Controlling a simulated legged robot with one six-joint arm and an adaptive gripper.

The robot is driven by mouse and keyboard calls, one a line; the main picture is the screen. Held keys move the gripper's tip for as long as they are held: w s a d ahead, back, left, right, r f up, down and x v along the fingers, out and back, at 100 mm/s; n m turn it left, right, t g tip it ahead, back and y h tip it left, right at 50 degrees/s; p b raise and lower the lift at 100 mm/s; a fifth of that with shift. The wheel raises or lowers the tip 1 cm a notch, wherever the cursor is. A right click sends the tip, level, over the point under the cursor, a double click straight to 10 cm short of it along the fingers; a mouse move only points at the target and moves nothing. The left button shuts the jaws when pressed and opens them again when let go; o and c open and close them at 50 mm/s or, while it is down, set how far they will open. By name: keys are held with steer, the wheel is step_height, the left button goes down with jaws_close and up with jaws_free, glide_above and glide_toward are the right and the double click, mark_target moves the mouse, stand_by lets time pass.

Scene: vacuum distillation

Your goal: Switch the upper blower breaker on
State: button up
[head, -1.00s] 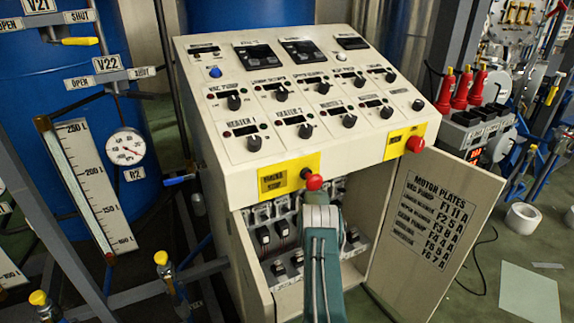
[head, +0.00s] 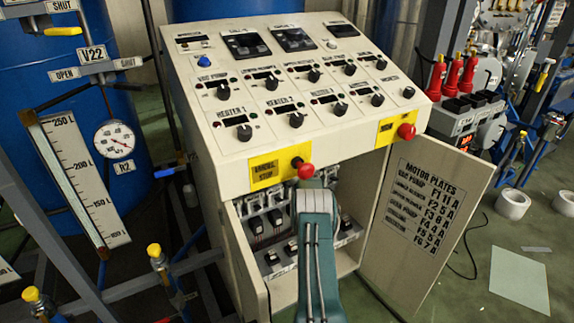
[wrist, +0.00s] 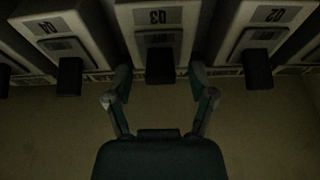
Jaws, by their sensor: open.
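My gripper (wrist: 160,84) is open in the wrist view, with one finger on each side of the black lever (wrist: 160,66) of the middle breaker (wrist: 158,16). Whether the fingers touch it I cannot tell. Its label appears upside down and seems to read Q3. Neighbouring breakers Q4 (wrist: 50,27) and Q2 (wrist: 270,14) stand to its left and right, also with black levers. In the head view, my arm reaches into the open cabinet (head: 228,165) below the control panel, hiding the gripper and part of the breaker row (head: 268,222).
The cabinet door (head: 425,225) stands open to the right with a motor plates list. A red stop button (head: 305,171) sits above the opening near my arm, another (head: 406,131) to its right. A gauge and pipe frame stand at left. The wrist view is dark.

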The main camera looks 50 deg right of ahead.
steer(key=v, duration=1.1)
steer(key=shift+d+f, duration=0.1)
steer(key=shift+f, duration=0.1)
steer(key=c, duration=0.6)
steer(key=shift+f+n, duration=0.1)
steer(key=shift+n, duration=0.5)
jaws_close()
step_height(320, 180, down, 7)
steer(key=w+n+t, duration=0.2)
steer(key=n, duration=3.3)
steer(key=w+d+r, duration=0.3)
steer(key=w+r, duration=0.4)
steer(key=shift+w+r+h, duration=0.25)
steer(key=shift+r+h, duration=0.05)
steer(key=shift+h, duration=0.1)
